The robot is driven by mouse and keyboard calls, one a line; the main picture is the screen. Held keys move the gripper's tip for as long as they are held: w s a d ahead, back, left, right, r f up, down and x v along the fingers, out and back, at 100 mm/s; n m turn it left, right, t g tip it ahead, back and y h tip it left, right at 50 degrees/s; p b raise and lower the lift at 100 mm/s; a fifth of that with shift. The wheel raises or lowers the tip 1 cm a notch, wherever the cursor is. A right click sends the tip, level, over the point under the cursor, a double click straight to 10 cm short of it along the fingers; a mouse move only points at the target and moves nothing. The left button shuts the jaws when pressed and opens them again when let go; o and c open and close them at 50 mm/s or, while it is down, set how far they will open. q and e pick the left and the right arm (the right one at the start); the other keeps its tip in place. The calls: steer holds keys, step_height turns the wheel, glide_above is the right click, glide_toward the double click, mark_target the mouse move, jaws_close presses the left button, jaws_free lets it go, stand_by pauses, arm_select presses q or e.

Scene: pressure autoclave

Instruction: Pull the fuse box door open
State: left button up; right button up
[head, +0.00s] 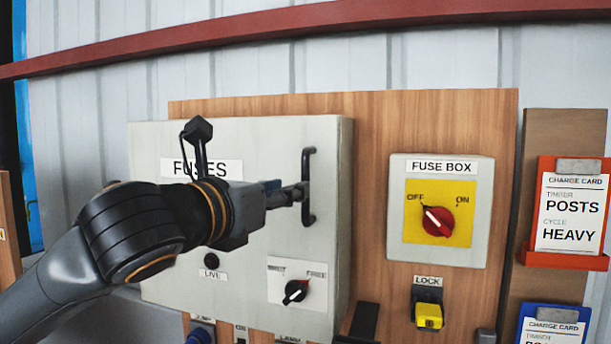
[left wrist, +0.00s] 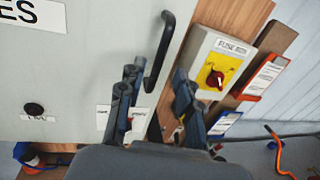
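The grey fuse box door (head: 240,260), labelled FUSES, looks shut on its box on the wooden board. Its black vertical handle (head: 309,170) is near the door's right edge. My left gripper (head: 298,192) is at the lower half of the handle, coming from the left. In the left wrist view the gripper (left wrist: 155,73) has its two fingers apart, with the handle (left wrist: 163,45) reaching down between them. I cannot tell whether either finger touches it. The door (left wrist: 85,70) also shows there. My right gripper is not in view.
Charge cards (head: 572,210) hang at the right.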

mark_target(306, 215)
arm_select(q)
steer(key=p+x, duration=0.1)
steer(key=x, duration=0.6)
steer(key=shift+p, duration=0.4)
jaws_close()
